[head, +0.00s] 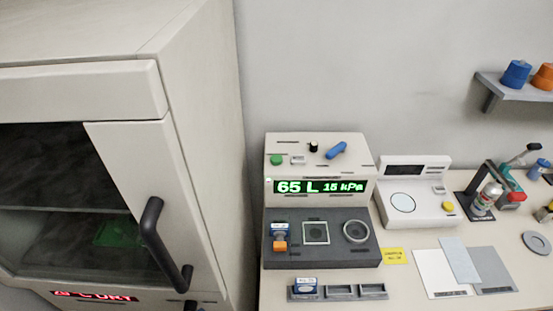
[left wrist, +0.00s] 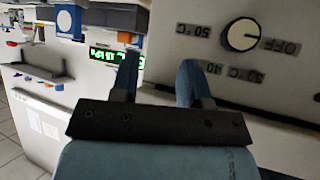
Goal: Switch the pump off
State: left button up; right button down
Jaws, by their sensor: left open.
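The pump unit (head: 315,156) stands on the bench right of the cabinet, with its lit green display (head: 320,187) reading 65 L 15 kPa. On its top are a green button (head: 277,160), a small black knob (head: 313,147) and a blue lever (head: 336,150). I cannot tell which of them is the pump's switch. My left gripper (left wrist: 158,75) shows only in the left wrist view, open, with nothing seen between its fingers. A lit green display (left wrist: 108,54) shows beyond it there, partly hidden by a finger. My right gripper is in neither view.
A large cabinet (head: 200,95) with a black handle (head: 158,238) fills the left. A panel with a white dial (left wrist: 241,34) marked OFF and temperatures is close to my left gripper. A balance (head: 420,207), bottle stand and flat sheets occupy the bench's right.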

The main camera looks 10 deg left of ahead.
pick_arm(q)
grip_shut()
dwell(1.5)
